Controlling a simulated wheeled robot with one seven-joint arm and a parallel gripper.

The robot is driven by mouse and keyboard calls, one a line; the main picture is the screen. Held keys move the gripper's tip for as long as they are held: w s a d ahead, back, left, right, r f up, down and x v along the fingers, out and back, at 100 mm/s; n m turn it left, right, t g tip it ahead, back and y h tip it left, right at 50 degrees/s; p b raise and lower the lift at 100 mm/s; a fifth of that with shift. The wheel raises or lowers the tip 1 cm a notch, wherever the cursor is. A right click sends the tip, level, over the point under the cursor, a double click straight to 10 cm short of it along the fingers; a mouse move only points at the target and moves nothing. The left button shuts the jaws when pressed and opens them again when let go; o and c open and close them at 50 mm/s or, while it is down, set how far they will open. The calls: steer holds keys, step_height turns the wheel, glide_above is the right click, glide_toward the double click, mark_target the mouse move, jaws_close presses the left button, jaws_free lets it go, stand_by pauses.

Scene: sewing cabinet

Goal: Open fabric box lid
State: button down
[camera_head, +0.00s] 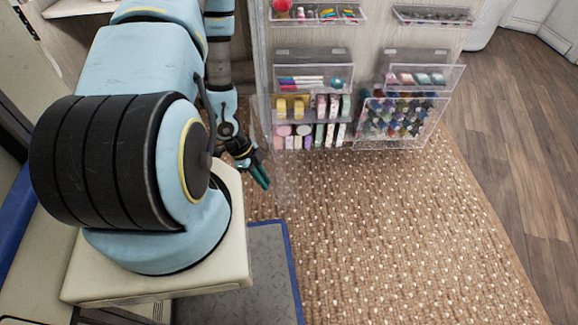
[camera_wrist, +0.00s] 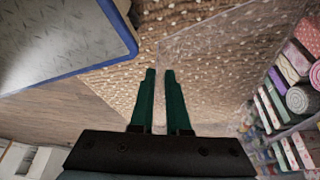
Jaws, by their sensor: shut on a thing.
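The fabric box shows in the head view as the clear wall box (camera_head: 309,132) with rolls and folded fabrics inside. Its fabric rolls (camera_wrist: 301,98) show at the right of the wrist view. The clear fabric box lid (camera_wrist: 205,60) stretches from between my fingers towards the upper right in the wrist view; only its edges and faint sheen show. My gripper (camera_wrist: 160,72) has its green fingers close together on the lid's edge. In the head view my gripper (camera_head: 263,178) is low, left of and in front of the box.
Another clear box with thread spools (camera_head: 400,118) hangs to the right, and small open trays (camera_head: 318,13) hang above. A blue-edged grey mat (camera_head: 240,255) lies below my arm. The brown dotted carpet (camera_head: 390,235) in front is clear.

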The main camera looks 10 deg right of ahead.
steer(key=w+a+m+g+y+p, duration=0.1)
steer(key=w+a+m+p, duration=0.1)
steer(key=a, duration=0.5)
steer(key=w+a+m+g+y+p, duration=0.1)
steer(key=w+a+m, duration=0.3)
steer(key=a, duration=0.4)
steer(key=shift+w+m+p, duration=0.4)
steer(key=shift+w+p, duration=0.35)
steer(key=shift+p, duration=0.05)
steer(key=shift+a, duration=0.1)
steer(key=c, duration=1.2)
jaws_free()
steer(key=shift+o, duration=1.4)
steer(key=shift+w, duration=0.15)
steer(key=p+v, duration=0.1)
steer(key=v, duration=0.9)
steer(key=shift+r, duration=0.4)
